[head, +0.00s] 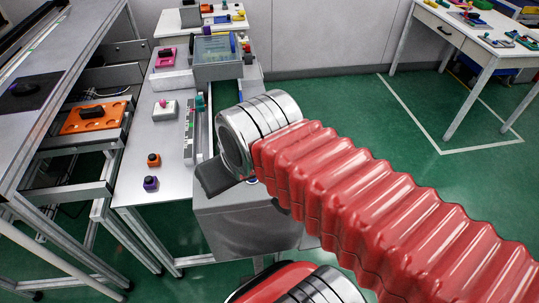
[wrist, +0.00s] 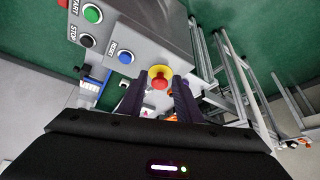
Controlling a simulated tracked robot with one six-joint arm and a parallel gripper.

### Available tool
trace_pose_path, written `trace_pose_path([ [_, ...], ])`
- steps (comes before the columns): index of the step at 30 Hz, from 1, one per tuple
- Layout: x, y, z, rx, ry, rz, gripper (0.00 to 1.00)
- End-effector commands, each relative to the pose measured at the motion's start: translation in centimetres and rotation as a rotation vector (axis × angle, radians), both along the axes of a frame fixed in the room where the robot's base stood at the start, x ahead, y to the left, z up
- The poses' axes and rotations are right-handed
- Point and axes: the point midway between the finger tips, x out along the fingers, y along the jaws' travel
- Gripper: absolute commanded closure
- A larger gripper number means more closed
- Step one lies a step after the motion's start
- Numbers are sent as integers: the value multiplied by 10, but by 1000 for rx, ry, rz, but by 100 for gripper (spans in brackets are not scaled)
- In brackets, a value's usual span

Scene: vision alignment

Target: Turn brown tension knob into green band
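I cannot make out a brown tension knob or a green band in either view. My gripper (wrist: 159,84) shows in the wrist view with two dark fingers standing apart and nothing clearly held between them. A red mushroom button on a yellow collar (wrist: 160,72) appears between the fingertips; I cannot tell how far beyond them it lies. In the head view my red ribbed arm covers much of the right side, and the fingertips are hidden.
A grey control box (wrist: 150,38) carries green (wrist: 92,13), STOP (wrist: 87,41) and blue RESET (wrist: 125,57) buttons. An orange plate (head: 80,122) lies at left. Green floor is open at right.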

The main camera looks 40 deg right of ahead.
Motion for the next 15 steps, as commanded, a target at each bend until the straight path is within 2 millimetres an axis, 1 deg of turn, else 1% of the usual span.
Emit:
trace_pose_path([
  [3, 0, 0, 0, 0, 0, 0, 68],
  [7, 1, -1, 1, -1, 2, 0, 60],
  [11, 7, -4, 2, -9, 16, 3, 60],
  [15, 18, -8, 3, -25, 45, 14, 60],
])
